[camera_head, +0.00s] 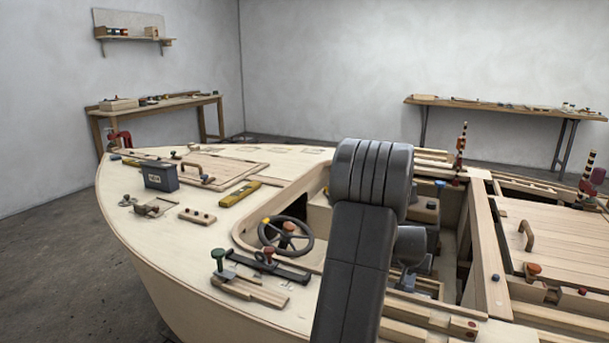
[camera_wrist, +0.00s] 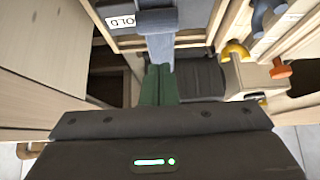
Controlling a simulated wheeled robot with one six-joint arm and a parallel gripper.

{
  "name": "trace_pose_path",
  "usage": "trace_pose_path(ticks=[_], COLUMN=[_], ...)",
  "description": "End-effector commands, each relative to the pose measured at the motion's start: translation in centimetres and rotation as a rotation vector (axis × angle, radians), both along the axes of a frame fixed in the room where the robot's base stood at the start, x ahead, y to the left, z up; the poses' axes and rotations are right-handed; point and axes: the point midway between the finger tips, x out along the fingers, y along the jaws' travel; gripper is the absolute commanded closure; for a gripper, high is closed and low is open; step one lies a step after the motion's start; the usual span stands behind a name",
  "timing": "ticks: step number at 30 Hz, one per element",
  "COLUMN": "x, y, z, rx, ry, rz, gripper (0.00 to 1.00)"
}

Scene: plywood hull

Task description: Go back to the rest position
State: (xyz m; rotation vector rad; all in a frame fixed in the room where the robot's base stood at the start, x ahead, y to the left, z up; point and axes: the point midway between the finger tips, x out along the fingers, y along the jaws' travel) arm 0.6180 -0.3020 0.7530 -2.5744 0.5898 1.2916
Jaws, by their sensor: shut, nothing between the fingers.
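In the wrist view, my gripper (camera_wrist: 158,70) shows as two dark green fingers pressed together, with nothing between them. They reach out from the dark housing at the bottom of the picture. Just beyond the fingertips, in line with them, is a blue-grey T-shaped handle (camera_wrist: 158,45). I cannot tell whether the fingers touch it. A white label (camera_wrist: 120,22) reading "OLD", partly cut off, is beside the handle. In the head view, my dark arm rises in front of the cockpit and hides my gripper.
A steering wheel (camera_head: 286,235) stands left of my arm. The pale foredeck (camera_head: 140,215) carries a dark box (camera_head: 160,176), a green knob (camera_head: 219,255) and wooden blocks. A hatch with a handle (camera_head: 528,235) is on the right. In the wrist view, an orange knob (camera_wrist: 280,69) and yellow part (camera_wrist: 236,50) are close by.

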Motion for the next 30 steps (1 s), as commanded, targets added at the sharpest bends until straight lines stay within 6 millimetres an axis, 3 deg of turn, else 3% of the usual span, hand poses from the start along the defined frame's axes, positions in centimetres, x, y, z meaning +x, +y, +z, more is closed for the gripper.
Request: trace_pose_path(ticks=[1,6,12,23,30], x=[0.0,0.1,0.1,0.0,0.1], y=[0.0,0.0,-0.1,0.0,0.0], z=[-1.2,-3.4,-4.2,-4.2,-1.8], rx=[0.001,-0.001,-0.002,0.0,-0.002], ry=[0.003,-0.002,-0.002,0.001,-0.004], rz=[-0.001,0.0,0.001,0.001,0.0], gripper=[1.0,1.0,1.0,1.0,1.0])
